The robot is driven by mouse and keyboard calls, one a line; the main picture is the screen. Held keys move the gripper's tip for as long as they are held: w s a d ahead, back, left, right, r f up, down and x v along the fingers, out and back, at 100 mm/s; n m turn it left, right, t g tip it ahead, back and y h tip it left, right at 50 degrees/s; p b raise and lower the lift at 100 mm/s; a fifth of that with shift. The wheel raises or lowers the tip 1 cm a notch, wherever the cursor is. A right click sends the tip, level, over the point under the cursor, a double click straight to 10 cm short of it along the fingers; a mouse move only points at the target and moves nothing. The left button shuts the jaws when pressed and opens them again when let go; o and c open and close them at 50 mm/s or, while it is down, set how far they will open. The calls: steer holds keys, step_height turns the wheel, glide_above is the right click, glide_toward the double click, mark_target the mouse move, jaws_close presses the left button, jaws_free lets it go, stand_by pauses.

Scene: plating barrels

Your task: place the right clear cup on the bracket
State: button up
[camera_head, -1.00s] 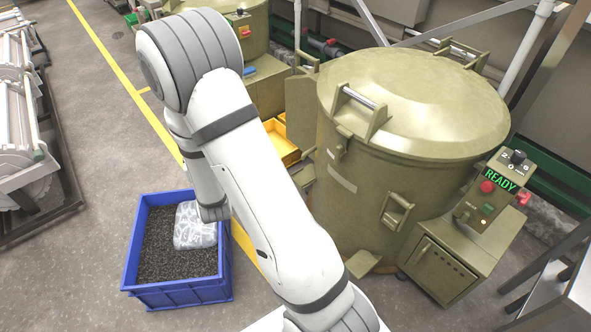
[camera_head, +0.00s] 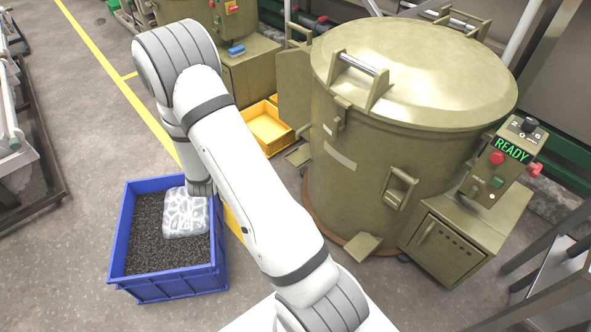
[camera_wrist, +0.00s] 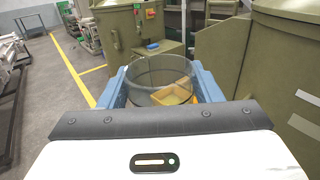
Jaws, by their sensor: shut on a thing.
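A clear cup (camera_wrist: 160,70), see-through with a dark rim, sits between the blue fingers of my gripper (camera_wrist: 160,88) in the wrist view. The gripper is shut on it, one finger on each side. The floor and a yellow bin show through its wall. In the head view my own arm hides the gripper and the cup. I cannot make out a bracket in either view, nor any second clear cup.
A large olive drum (camera_head: 350,185) with a READY panel (camera_head: 511,149) stands right of my arm. A blue crate (camera_head: 180,288) of dark granules with a clear-wrapped pack (camera_head: 186,214) stands at left. A yellow bin (camera_head: 267,127) lies behind. Open floor (camera_head: 75,130) is at the left.

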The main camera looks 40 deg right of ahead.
steer(key=d+f+m+g+h+b, duration=0.25)
steer(key=d+f+b, duration=0.35)
steer(key=f, duration=0.4)
steer(key=d+f+m+g+h+b, duration=0.25)
steer(key=d+f+g+b, duration=0.2)
steer(key=f, duration=0.65)
steer(key=d+f+m+g+h+b, duration=0.25)
steer(key=d+f+b, duration=0.4)
steer(key=f, duration=0.35)
steer(key=shift+m+g, duration=0.25)
steer(key=b+x, duration=0.1)
steer(key=x, duration=0.5)
steer(key=b+x, duration=0.1)
steer(key=x, duration=0.5)
steer(key=b+x, duration=0.1)
steer(key=x, duration=0.5)
steer(key=shift+w+a+f+b, duration=0.1)
steer(key=shift+w+f+b, duration=0.05)
steer(key=shift+f+b, duration=1)
steer(key=shift+f, duration=0.95)
steer(key=shift+f, duration=0.15)
steer(key=o, duration=1.1)
steer(key=shift+c, duration=0.2)
